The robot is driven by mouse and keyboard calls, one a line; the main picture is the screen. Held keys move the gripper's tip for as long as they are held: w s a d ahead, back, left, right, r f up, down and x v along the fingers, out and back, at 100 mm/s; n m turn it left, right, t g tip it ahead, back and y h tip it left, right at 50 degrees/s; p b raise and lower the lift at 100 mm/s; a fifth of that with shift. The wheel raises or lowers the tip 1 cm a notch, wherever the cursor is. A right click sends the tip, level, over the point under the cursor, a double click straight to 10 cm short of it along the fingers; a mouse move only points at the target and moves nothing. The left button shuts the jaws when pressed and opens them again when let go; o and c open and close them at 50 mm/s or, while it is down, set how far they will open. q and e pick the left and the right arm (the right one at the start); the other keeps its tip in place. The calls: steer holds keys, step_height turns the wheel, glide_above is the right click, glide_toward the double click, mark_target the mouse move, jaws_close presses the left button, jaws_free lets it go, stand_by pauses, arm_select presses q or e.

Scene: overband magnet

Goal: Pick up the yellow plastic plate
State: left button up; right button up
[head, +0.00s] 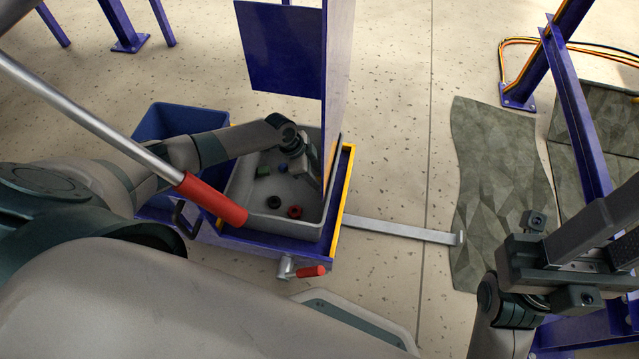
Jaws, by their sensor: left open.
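I cannot make out a yellow plastic plate for certain. A narrow yellow strip (342,205) runs along the right edge of the blue cart; I cannot tell whether it is a plate or part of the cart. My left gripper (315,180) is open and points down into the grey bin (240,190), near its right wall. Its fingertips are small and partly hidden by the blue upright. My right gripper (575,265) is at the lower right, away from the bin; its jaws are unclear.
A blue panel (280,50) stands above the bin. A red-handled bar (213,198) crosses in front. Dark mats (495,190) lie at right.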

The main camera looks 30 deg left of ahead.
arm_select(q)
steer(key=shift+w+d+f, duration=0.15)
steer(key=shift+f, duration=0.3)
steer(key=c, duration=1.1)
